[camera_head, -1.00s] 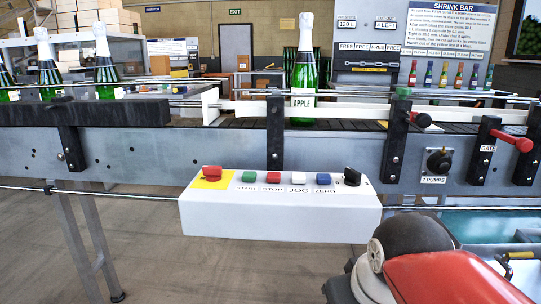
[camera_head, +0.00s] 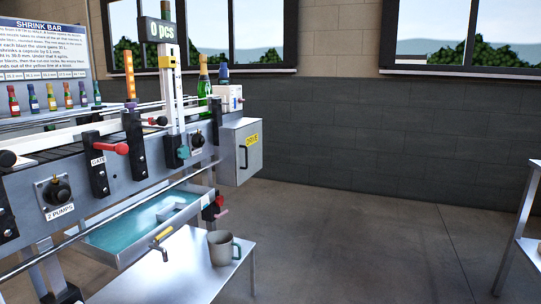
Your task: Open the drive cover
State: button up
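The drive cover (camera_head: 241,152) is a grey box door at the right end of the conveyor line, with a yellow label reading DRIVE (camera_head: 252,140). A dark upright handle (camera_head: 243,158) sits on its face. The cover looks shut. My gripper is not in view, and no part of my arm shows now.
The conveyor (camera_head: 110,170) runs along the left, with a red GATE lever (camera_head: 112,148) and a black pump knob (camera_head: 58,192). A teal-floored tray (camera_head: 130,236) hangs below. A metal table (camera_head: 170,272) bears a mug (camera_head: 221,247). Open floor (camera_head: 370,235) lies right of the drive box.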

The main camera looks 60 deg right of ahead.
aim_at(248, 140)
jog(key=z, duration=1.95)
jog(key=i+z, duration=0.15)
jog(key=i, duration=0.3)
jog(key=i+z, duration=0.15)
jog(key=i, duration=0.35)
jog(key=i+z, duration=0.2)
jog(key=i, duration=0.25)
jog(key=i+j+z, duration=0.15)
jog(key=i, duration=0.35)
jog(key=i+j+z, duration=0.15)
jog(key=i, duration=0.3)
jog(key=j, duration=0.1)
